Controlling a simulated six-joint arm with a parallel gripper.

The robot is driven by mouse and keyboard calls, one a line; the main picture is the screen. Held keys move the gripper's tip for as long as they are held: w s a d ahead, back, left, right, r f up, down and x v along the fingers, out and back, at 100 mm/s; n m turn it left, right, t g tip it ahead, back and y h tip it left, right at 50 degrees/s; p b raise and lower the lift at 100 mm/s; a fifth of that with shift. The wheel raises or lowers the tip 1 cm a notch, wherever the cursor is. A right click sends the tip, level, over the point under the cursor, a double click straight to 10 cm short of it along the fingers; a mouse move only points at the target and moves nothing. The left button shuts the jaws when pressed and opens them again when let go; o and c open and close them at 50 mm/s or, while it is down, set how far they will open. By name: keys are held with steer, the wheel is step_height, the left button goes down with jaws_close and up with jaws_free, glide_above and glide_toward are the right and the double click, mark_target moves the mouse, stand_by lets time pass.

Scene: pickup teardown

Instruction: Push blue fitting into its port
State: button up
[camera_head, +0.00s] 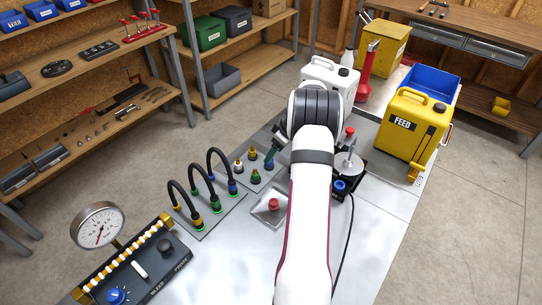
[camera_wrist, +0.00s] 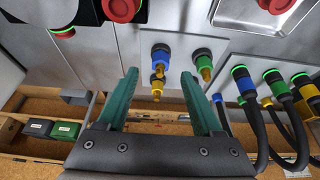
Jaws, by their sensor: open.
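The blue fitting (camera_wrist: 161,56) has a blue body, a dark collar and a brass tip; how deep it sits in its port is unclear. The yellow fitting (camera_wrist: 157,87) and green fitting (camera_wrist: 204,64) share its metal plate. In the head view the blue fitting (camera_head: 268,165) is partly hidden by my gripper (camera_head: 271,153), with the green fitting (camera_head: 256,178) nearer. In the wrist view my gripper (camera_wrist: 160,75) is open, its teal fingers apart and empty. The blue and yellow fittings appear between the fingers, beyond the tips; the green one is right of them.
Three black hoses (camera_head: 191,190) arch from ports with glowing green rings beside the fittings. A gauge (camera_head: 98,226), bleed panel (camera_head: 145,275) and yellow FEED can (camera_head: 413,128) also stand on the bench.

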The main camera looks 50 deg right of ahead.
steer(key=x, duration=0.4)
steer(key=shift+w+f, duration=0.15)
steer(key=shift+f, duration=0.1)
jaws_close()
stand_by(0.4)
